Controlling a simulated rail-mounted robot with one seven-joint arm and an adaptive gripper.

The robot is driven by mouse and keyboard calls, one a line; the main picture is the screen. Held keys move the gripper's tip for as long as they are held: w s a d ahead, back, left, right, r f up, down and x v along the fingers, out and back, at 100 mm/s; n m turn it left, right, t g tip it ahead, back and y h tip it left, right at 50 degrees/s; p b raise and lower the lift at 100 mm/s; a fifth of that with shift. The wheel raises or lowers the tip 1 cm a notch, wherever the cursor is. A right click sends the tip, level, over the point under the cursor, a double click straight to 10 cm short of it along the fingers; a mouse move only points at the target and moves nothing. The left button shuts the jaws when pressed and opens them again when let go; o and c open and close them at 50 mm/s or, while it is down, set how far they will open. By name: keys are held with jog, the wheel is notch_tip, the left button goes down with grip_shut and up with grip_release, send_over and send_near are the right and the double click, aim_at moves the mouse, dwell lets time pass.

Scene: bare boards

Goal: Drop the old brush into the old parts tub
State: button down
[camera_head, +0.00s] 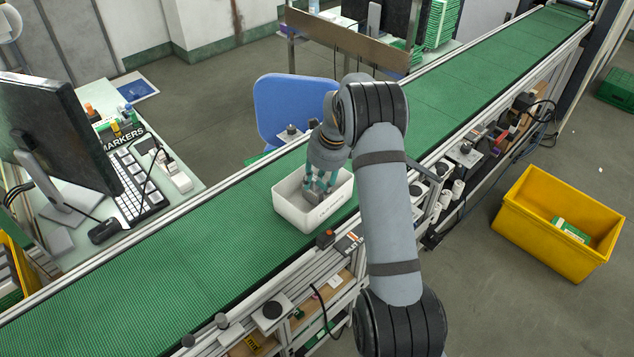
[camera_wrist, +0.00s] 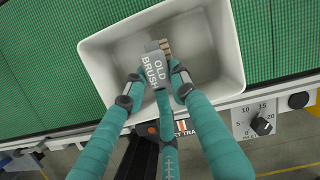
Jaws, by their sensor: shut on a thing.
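The old brush (camera_wrist: 154,70), a grey block labelled "OLD BRUSH" with tan bristles, is gripped between the teal fingers of my gripper (camera_wrist: 157,88). A white open tub (camera_wrist: 227,42) lies under the brush in the wrist view. In the head view the tub (camera_head: 288,208) sits on the green conveyor, and my gripper (camera_head: 319,187) points down within its opening. The lettering on the tub's front is too small to read.
The green conveyor belt (camera_head: 150,270) runs diagonally and is bare on both sides of the tub. A desk with a monitor (camera_head: 55,130) and keyboard (camera_head: 138,185) stands at left. A blue chair (camera_head: 285,100) is behind the belt. A yellow crate (camera_head: 545,230) stands on the floor at right.

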jog(key=c, duration=1.2)
grip_release()
jog(key=shift+r+p, duration=0.4)
jog(key=shift+p, duration=0.1)
jog(key=b+v, duration=0.1)
jog(key=v, duration=1.1)
jog(key=shift+r, duration=0.2)
jog(key=shift+f, duration=0.15)
jog(key=x, duration=1.3)
jog(key=shift+s+d, duration=0.1)
jog(key=shift+f, duration=0.25)
jog(key=shift+r+p, duration=0.5)
jog(key=shift+r, duration=0.15)
